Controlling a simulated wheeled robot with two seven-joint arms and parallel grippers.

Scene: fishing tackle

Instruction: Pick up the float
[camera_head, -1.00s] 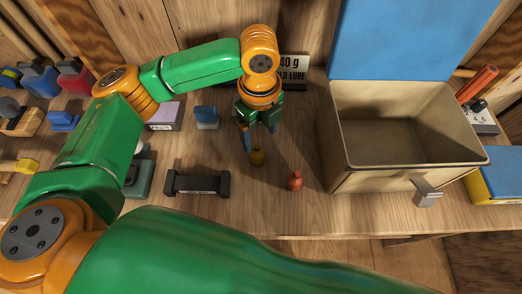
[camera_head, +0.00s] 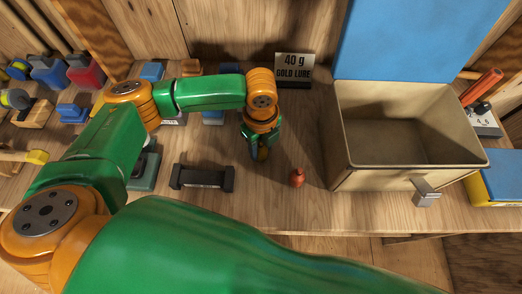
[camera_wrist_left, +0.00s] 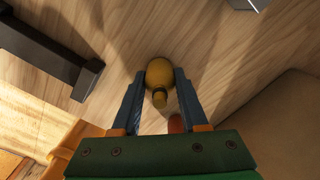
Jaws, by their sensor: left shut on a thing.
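A small yellow, bulb-shaped float (camera_head: 263,155) with a dark narrow end is between the fingers of my left gripper (camera_head: 260,150). In the left wrist view the float (camera_wrist_left: 159,73) sits between the two blue fingertips of the gripper (camera_wrist_left: 160,82), which are shut on it. It is at or just above the wooden bench; I cannot tell whether it touches. A similar red piece (camera_head: 297,178) stands on the bench to the right; in the left wrist view only a bit of it (camera_wrist_left: 175,124) shows. My right gripper is not in view.
An open beige box (camera_head: 345,178) with a raised blue lid (camera_head: 415,40) and metal latch stands to the right. A black bar-like holder (camera_head: 202,178) lies left of the gripper. A "40 g GOLD LURE" sign (camera_head: 294,66) stands behind. Several tackle items crowd the far left.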

